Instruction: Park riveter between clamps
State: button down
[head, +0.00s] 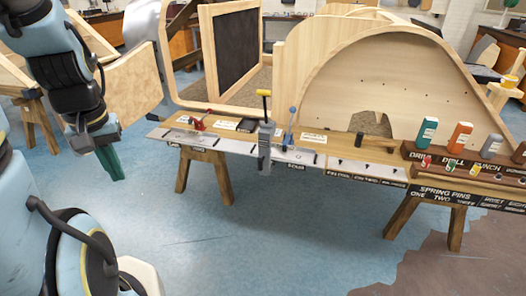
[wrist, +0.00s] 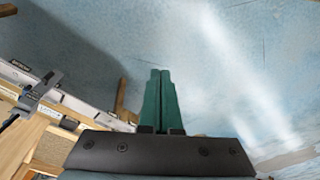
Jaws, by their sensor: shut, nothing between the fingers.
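My gripper (head: 111,165) has green fingers and hangs over the blue floor, left of the bench and apart from it. In the wrist view, its fingers (wrist: 160,75) are together and empty. On the bench front stands a grey upright tool with a yellow handle (head: 266,132), reaching below the bench edge. To its right is a tool with a blue handle (head: 291,124). To its left lies a small red tool (head: 198,122). I cannot tell for certain which is the riveter and which are clamps. A grey tool (wrist: 42,88) also shows at left in the wrist view.
The wooden bench (head: 228,130) rests on sawhorses, with a labelled light strip (head: 210,141) along its front. A curved wooden frame (head: 350,75) stands behind. Coloured bottles (head: 460,137) stand in a labelled rack (head: 440,155) at right.

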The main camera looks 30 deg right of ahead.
aim_at(260, 160)
jog(key=c, duration=1.5)
grip_release()
jog(key=shift+c, duration=0.2)
